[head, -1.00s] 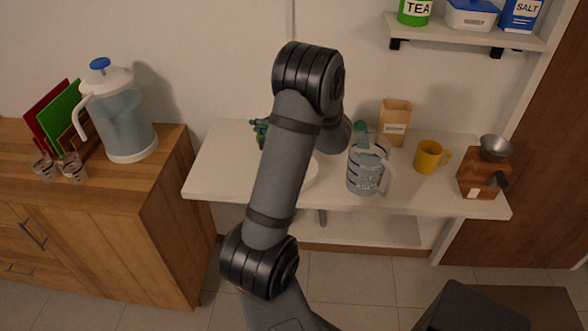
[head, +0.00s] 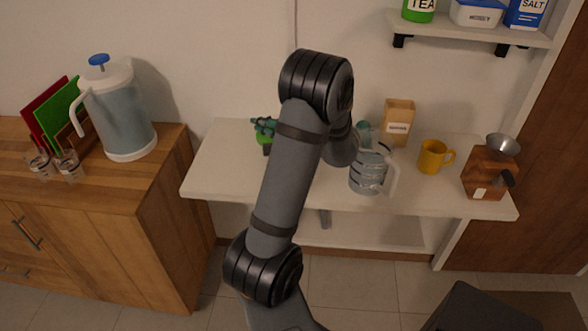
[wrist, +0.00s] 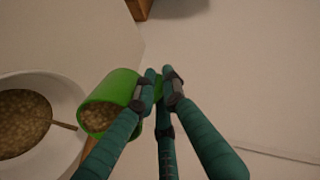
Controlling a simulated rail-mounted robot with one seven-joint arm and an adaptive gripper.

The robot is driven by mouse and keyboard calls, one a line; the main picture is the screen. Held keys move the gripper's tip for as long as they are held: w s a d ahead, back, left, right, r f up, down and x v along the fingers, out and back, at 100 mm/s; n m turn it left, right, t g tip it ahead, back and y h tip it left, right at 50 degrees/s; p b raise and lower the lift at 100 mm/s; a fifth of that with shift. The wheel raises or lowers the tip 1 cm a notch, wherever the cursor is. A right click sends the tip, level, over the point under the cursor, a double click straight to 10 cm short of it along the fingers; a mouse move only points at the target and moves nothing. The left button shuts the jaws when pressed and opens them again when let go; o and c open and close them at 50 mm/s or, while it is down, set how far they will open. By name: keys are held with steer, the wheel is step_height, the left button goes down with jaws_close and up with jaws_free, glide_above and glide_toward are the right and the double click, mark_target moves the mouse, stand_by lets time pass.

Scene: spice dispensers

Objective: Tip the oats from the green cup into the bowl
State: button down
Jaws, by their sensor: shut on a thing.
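The green cup (wrist: 105,100) is in the wrist view, left of the fingers, with light brown oats visible inside its mouth. My gripper (wrist: 158,92) has teal fingers closed at the cup's side, apparently on its handle. In the head view the cup (head: 266,138) shows partly, left of my arm, with the teal fingers (head: 265,126) by it. The white bowl (wrist: 62,90) is at the left of the wrist view, beside the cup, with a brown grainy content and a thin brown handle-like piece at its right. My arm hides the bowl in the head view.
On the white table (head: 225,165), a clear measuring jug (head: 368,170), a brown carton (head: 398,122), a yellow mug (head: 432,157) and a wooden grinder (head: 487,175) stand right of my arm. The table's left end is clear. A wooden counter with a pitcher (head: 122,115) is further left.

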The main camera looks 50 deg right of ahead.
steer(key=shift+s+d+b, duration=0.2)
steer(key=shift+s+b, duration=0.35)
steer(key=shift+b, duration=0.1)
steer(key=shift+a+r+t+b, duration=0.1)
steer(key=shift+a+t+b, duration=0.25)
steer(key=shift+b, duration=0.3)
steer(key=shift+s+d+b, duration=0.25)
steer(key=shift+s+b, duration=0.15)
steer(key=shift+a+t+b, duration=0.15)
steer(key=shift+t+b, duration=0.1)
steer(key=shift+b, duration=0.2)
steer(key=shift+r, duration=0.1)
steer(key=shift+s+b, duration=0.4)
steer(key=shift+b, duration=0.3)
steer(key=shift+w+a+r+t+b, duration=0.1)
steer(key=shift+t+b, duration=0.2)
steer(key=shift+b, duration=0.35)
steer(key=shift+s+b, duration=0.25)
steer(key=shift+b, duration=0.2)
steer(key=shift+r+b, duration=0.1)
steer(key=shift+b, duration=0.35)
